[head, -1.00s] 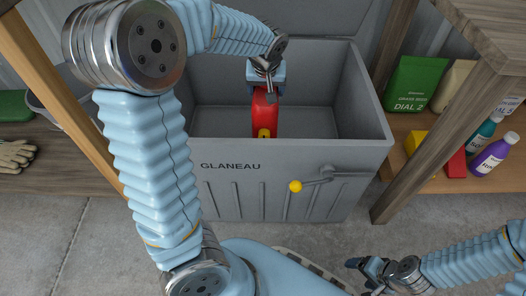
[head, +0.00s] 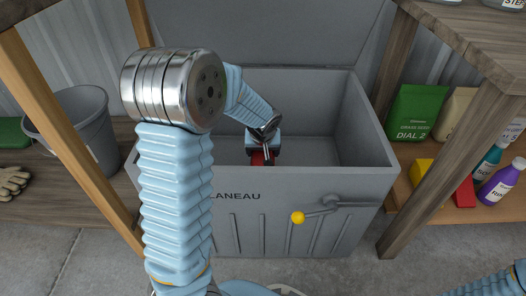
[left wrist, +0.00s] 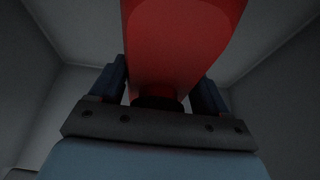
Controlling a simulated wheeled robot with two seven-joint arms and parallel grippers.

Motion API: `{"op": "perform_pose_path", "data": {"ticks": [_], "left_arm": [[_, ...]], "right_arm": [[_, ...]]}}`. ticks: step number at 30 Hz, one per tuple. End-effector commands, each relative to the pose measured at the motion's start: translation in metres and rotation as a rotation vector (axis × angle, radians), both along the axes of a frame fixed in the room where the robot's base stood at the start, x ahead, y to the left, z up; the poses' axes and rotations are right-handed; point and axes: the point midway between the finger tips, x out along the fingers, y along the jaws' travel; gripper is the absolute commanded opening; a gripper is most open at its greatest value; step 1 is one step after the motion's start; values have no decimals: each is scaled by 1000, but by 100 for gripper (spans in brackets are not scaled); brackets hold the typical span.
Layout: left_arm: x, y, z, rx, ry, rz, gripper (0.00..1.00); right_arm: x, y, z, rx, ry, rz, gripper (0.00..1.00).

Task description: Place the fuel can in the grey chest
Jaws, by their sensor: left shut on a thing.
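The grey chest (head: 300,226) stands open in front of me with its lid raised at the back. My left gripper (head: 262,157) is down inside the chest and shut on the red fuel can (head: 258,158). In the head view only a small part of the can shows, the rest hidden by the gripper and the chest's front wall. In the left wrist view the red can (left wrist: 185,45) fills the space between the two fingers (left wrist: 165,85), with grey chest walls around it. I cannot tell whether the can touches the chest floor. My right gripper is out of view.
A grey bucket (head: 75,125) stands on the left shelf, near gloves (head: 12,182). Green seed bag (head: 413,115) and purple bottle (head: 500,184) stand on the right shelf. The chest's right side is empty.

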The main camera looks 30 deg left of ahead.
Motion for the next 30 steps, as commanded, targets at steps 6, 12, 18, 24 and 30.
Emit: {"op": "perform_pose_path", "data": {"ticks": [6, 12, 18, 24, 30], "left_arm": [[1, 0, -3, 0, -1, 0, 0], [0, 0, -2, 0, 0, 0, 100], [0, 0, 0, 0, 0, 0, 100], [-6, -5, 25, -1, -4, -3, 100], [-21, -15, 69, -3, -5, -4, 100]], "right_arm": [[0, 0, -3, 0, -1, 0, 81], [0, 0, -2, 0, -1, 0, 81], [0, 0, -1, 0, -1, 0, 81], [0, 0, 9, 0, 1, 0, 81], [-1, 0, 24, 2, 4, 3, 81]]}}
